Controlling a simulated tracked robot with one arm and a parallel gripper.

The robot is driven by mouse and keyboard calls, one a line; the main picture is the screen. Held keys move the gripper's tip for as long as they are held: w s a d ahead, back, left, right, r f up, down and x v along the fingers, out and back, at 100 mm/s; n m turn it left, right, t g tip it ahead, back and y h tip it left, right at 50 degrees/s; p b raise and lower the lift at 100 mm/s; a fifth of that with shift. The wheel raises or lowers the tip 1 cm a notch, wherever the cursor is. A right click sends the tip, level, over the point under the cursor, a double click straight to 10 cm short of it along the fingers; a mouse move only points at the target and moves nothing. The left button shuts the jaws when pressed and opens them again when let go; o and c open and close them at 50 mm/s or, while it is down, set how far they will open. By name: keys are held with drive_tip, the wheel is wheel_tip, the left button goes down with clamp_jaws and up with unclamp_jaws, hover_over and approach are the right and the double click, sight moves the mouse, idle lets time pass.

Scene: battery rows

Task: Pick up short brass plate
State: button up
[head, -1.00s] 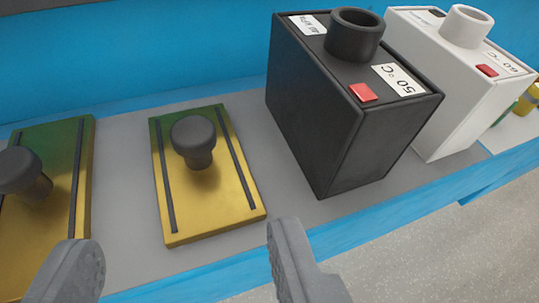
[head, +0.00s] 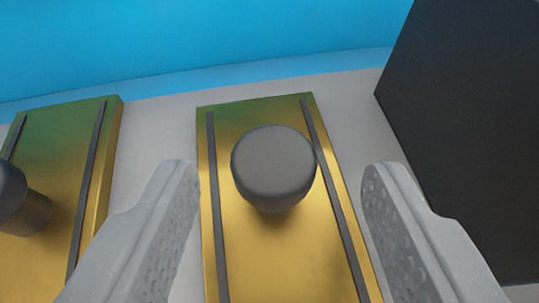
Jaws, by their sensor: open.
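A brass plate (head: 255,258) with two dark strips lies on the grey shelf in the middle of the head view. A dark grey round knob (head: 273,165) stands up from it. My gripper (head: 278,180) is open, with one finger on each side of the knob and the plate below. The fingers appear apart from the knob. A second brass plate (head: 60,165) with a similar knob (head: 18,205) lies to the left, partly cut off. I cannot tell from this view which plate is shorter.
A black box (head: 465,130) stands close on the right, beside my right finger. A blue wall (head: 200,45) rises behind the grey shelf (head: 150,125). A narrow bare strip of shelf separates the two plates.

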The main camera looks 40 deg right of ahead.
sight(269, 180)
drive_tip(key=shift+b+x, duration=0.35)
drive_tip(key=shift+x, duration=1.6)
drive_tip(key=shift+w+a, duration=0.1)
drive_tip(key=shift+a, duration=0.1)
clamp_jaws()
drive_tip(key=shift+r, duration=0.1)
